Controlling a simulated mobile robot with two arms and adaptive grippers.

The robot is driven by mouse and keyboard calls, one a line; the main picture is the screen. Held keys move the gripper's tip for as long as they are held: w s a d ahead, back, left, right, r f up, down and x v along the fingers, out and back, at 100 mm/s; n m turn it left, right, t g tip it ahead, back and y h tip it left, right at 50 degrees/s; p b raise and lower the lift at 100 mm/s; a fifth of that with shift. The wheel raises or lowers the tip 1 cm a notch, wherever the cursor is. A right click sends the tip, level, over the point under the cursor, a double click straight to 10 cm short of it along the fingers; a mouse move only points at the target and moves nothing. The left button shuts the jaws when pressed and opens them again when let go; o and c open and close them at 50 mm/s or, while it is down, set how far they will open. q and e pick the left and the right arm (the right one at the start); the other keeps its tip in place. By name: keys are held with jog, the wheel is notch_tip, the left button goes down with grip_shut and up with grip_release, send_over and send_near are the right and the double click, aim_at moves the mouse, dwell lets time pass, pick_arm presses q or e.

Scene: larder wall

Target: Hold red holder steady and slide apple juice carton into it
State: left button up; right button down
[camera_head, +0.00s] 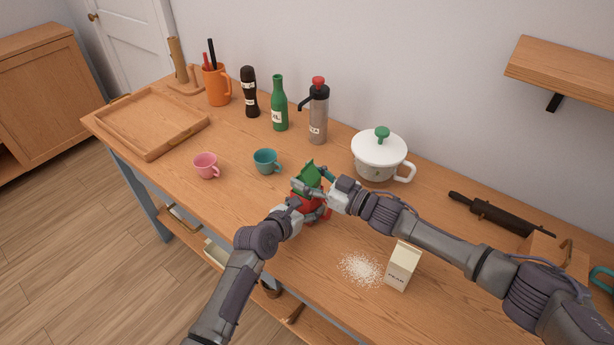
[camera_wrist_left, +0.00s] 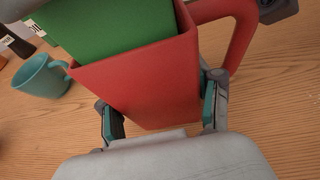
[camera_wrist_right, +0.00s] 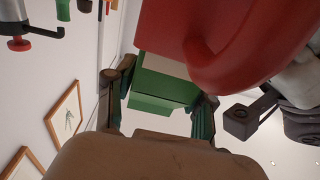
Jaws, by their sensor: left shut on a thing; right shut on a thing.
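The green apple juice carton (camera_head: 309,174) stands with its lower part inside the mouth of the red holder (camera_head: 318,214), near the table's middle. The left wrist view shows the green carton (camera_wrist_left: 105,25) within the open top of the red holder (camera_wrist_left: 140,85), whose handle is at the upper right. My left gripper (camera_wrist_left: 160,120) is shut on the red holder's body. My right gripper (camera_wrist_right: 160,98) is shut on the carton (camera_wrist_right: 160,88) above the holder's rim. How deep the carton sits is hidden.
A teal cup (camera_head: 266,161) and a pink cup (camera_head: 206,166) stand to the left. A white pot (camera_head: 379,158) is behind on the right. A wooden tray (camera_head: 150,120) lies far left.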

pick_arm(q)
jog(key=shift+s+d+f, duration=0.1)
jog(key=shift+d+f, duration=0.05)
jog(key=shift+f, duration=0.05)
pick_arm(e)
jog(key=shift+c, duration=2.2)
grip_release()
jog(key=f, duration=0.2)
jog(key=shift+s+f, duration=0.3)
jog(key=shift+s, duration=0.05)
jog(key=shift+o, duration=0.6)
jog(key=shift+s+d, duration=0.25)
jog(key=shift+d, duration=0.25)
jog(key=d, duration=0.1)
jog(key=s+d+r, duration=0.1)
jog(key=d, duration=0.1)
jog(key=s+d, duration=0.1)
jog(key=d, duration=0.1)
jog(key=shift+s+d+r, duration=0.25)
jog(key=shift+r, duration=0.05)
jog(key=shift+s+d+r, duration=0.15)
jog(key=shift+d+r, duration=0.1)
jog(key=shift+d, duration=0.1)
pick_arm(q)
jog(key=o, duration=1.2)
jog(key=shift+w, duration=0.2)
jog(key=shift+o, duration=0.2)
